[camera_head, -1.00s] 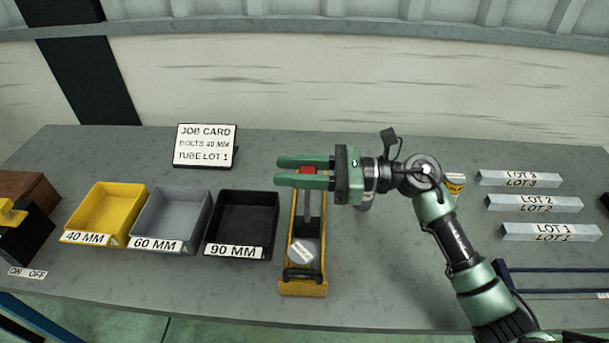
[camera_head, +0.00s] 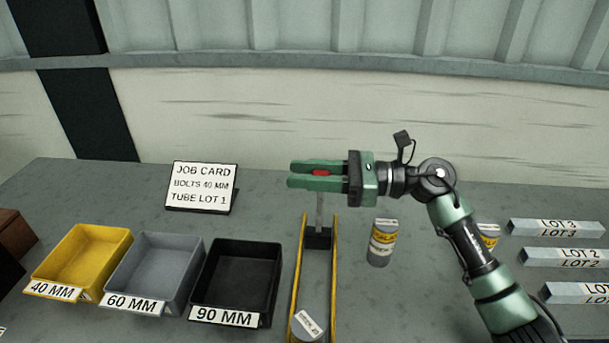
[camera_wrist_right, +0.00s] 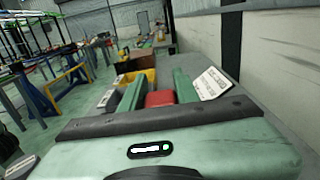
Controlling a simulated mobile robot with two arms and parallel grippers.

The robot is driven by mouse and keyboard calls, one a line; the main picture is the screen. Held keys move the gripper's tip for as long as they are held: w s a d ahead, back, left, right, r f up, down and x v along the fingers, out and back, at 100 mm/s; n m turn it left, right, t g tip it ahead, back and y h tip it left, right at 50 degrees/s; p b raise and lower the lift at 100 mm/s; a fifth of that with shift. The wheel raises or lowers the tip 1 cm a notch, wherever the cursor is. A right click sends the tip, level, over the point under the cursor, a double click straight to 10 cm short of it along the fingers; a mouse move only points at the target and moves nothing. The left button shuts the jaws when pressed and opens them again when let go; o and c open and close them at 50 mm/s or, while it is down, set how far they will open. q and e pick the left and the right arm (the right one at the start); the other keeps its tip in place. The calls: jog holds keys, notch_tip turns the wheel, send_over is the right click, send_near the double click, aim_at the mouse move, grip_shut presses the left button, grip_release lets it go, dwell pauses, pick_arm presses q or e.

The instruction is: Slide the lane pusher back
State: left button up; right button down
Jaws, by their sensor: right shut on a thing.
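The lane pusher's red knob (camera_head: 320,173) sits between the fingers of my right gripper (camera_head: 303,175), which is shut on it. A grey post (camera_head: 320,210) drops from it to a dark block (camera_head: 319,238) near the far end of the yellow-sided lane (camera_head: 297,275). A can (camera_head: 308,328) with a white label is in the near part of the lane, apart from the block. In the right wrist view the red knob (camera_wrist_right: 160,98) shows between the green fingers. My left gripper is not in view.
Yellow (camera_head: 50,263), grey (camera_head: 190,262) and black (camera_head: 274,285) bins stand left of the lane. A job card (camera_head: 201,186) stands behind them. A labelled can (camera_head: 382,243) stands right of the lane; another (camera_head: 488,235) is partly behind my arm. Lot-labelled bars (camera_head: 567,257) lie far right.

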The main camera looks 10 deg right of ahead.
jog(key=c, duration=1.2)
grip_release()
jog(key=shift+o, duration=0.8)
pick_arm(q)
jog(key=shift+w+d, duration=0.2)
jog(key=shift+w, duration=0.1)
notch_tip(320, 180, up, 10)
jog(key=p, duration=1)
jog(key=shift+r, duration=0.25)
pick_arm(e)
notch_tip(320, 180, up, 20)
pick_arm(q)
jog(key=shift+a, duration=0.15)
pick_arm(e)
jog(key=shift+s, duration=0.1)
